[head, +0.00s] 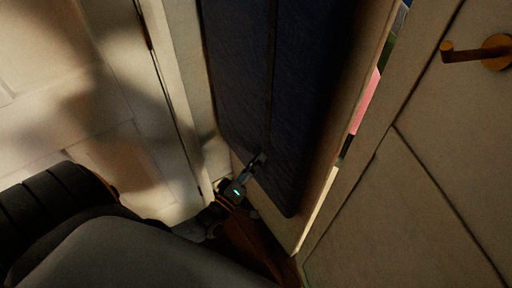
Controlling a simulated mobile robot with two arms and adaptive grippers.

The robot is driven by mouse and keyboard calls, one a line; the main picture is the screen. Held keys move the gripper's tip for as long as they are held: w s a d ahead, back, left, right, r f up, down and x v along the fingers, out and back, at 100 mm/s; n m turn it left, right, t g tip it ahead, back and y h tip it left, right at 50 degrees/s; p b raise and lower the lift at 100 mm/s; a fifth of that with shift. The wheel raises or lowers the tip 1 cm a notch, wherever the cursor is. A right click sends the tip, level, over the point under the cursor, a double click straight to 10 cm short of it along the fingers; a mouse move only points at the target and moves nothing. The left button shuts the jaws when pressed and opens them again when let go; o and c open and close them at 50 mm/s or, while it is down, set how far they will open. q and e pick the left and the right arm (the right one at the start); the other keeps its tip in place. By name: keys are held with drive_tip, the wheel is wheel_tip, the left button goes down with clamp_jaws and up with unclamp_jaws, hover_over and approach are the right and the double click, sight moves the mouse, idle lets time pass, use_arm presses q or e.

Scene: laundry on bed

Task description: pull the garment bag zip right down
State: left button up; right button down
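The garment bag (240,70) is dark navy and hangs tall in the middle of the head view. A thin dark zip line (272,60) runs down its front from the top edge of the picture. My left gripper (259,160) is at the lower front of the bag, at the low end of the visible zip line. Its fingertips are small and dark against the cloth, and I cannot tell whether they are open or shut. The zip pull cannot be made out there. My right gripper is not in view.
A pale door or panel (420,190) with a brass handle (478,52) stands at the right. A pale upright frame edge (172,80) runs along the bag's left side.

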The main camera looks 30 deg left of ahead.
use_arm(q)
drive_tip(key=shift+s, duration=0.15)
drive_tip(key=v, duration=1.1)
drive_tip(key=shift+s, duration=0.35)
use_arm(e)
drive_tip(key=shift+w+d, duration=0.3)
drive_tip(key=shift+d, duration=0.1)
use_arm(q)
drive_tip(key=shift+f, duration=0.1)
